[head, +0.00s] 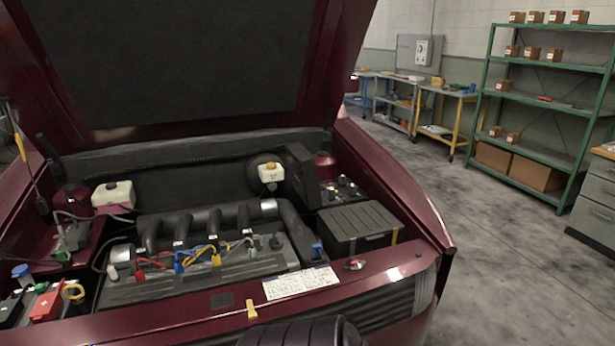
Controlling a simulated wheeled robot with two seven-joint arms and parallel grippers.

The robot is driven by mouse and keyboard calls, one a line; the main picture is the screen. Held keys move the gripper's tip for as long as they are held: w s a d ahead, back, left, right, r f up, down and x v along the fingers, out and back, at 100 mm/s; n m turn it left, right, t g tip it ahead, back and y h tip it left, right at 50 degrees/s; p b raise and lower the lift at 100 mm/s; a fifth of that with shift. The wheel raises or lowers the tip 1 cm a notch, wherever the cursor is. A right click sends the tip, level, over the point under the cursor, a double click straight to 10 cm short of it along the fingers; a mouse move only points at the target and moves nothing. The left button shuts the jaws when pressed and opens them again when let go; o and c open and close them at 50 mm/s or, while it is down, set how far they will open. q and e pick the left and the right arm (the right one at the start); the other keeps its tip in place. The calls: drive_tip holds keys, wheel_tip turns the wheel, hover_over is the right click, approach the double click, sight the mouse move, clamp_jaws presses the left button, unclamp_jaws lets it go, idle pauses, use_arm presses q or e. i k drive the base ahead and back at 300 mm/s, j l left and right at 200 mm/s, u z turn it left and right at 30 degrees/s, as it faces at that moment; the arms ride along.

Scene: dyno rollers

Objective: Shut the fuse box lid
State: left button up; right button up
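The fuse box (343,190) is at the right rear of the engine bay, with small fuses and relays showing inside it. Its black lid (301,172) stands open, raised steeply along the left side of the box. Neither of my grippers is in view, so nothing is seen touching the lid.
The raised hood (190,60) hangs over the bay. A black lidded box (358,226) sits just in front of the fuse box. The white-tank reservoir (271,173) is left of the lid. The front rail (215,322) crosses the near side. Open floor (500,270) lies right.

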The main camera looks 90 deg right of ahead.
sight(302, 164)
drive_tip(key=z, duration=2.45)
drive_tip(key=k+z, duration=0.1)
drive_tip(key=z, duration=0.15)
